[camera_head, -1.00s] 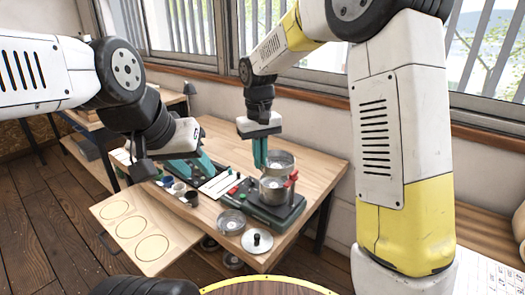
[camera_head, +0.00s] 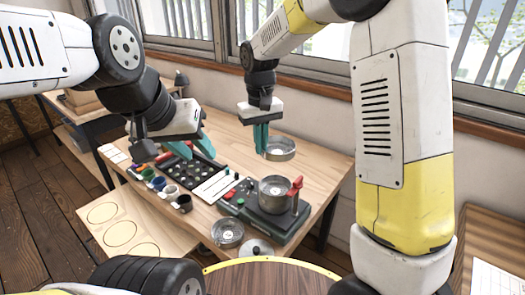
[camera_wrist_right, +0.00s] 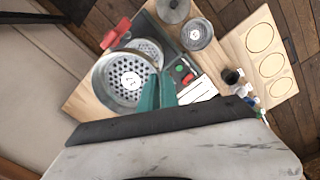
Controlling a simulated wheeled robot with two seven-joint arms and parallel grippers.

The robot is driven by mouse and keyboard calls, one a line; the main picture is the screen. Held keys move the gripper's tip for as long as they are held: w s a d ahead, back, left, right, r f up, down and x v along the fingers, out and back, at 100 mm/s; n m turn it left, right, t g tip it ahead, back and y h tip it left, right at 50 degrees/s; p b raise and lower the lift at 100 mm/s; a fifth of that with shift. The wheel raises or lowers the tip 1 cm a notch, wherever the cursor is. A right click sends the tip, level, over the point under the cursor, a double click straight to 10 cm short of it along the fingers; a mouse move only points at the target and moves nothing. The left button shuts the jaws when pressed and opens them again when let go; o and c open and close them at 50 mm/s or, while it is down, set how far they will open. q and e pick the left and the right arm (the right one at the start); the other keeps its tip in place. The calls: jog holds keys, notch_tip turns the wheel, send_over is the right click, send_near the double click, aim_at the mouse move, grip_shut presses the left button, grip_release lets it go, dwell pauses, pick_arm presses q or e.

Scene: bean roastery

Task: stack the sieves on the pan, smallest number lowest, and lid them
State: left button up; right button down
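My right gripper (camera_head: 262,138) is shut on the rim of a metal sieve (camera_head: 280,149), held in the air behind and above the shaker base (camera_head: 272,221). In the right wrist view, the held sieve (camera_wrist_right: 125,80) shows a perforated floor with a pale centre label I cannot read. A round metal vessel (camera_head: 274,193) stands on the base beside a red clamp (camera_head: 296,185); its perforated floor shows in the wrist view (camera_wrist_right: 148,48). Another sieve (camera_head: 228,232) lies at the table's front edge, beside the knobbed lid (camera_head: 257,248). My left gripper (camera_head: 200,147) is open and empty above a black tray.
The black tray (camera_head: 184,170), a white card (camera_head: 216,186) and small cups (camera_head: 171,191) occupy the table's left and middle. A board with ring outlines (camera_head: 104,213) extends at the front left. Bare wood (camera_head: 318,165) is free at the back right. The window wall is behind.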

jog(key=shift+s+f, duration=0.2)
jog(key=shift+f, duration=5.75)
jog(key=shift+w+f, duration=0.1)
jog(key=shift+f, duration=0.3)
jog(key=c, duration=1.9)
grip_release()
jog(key=shift+r, duration=5.55)
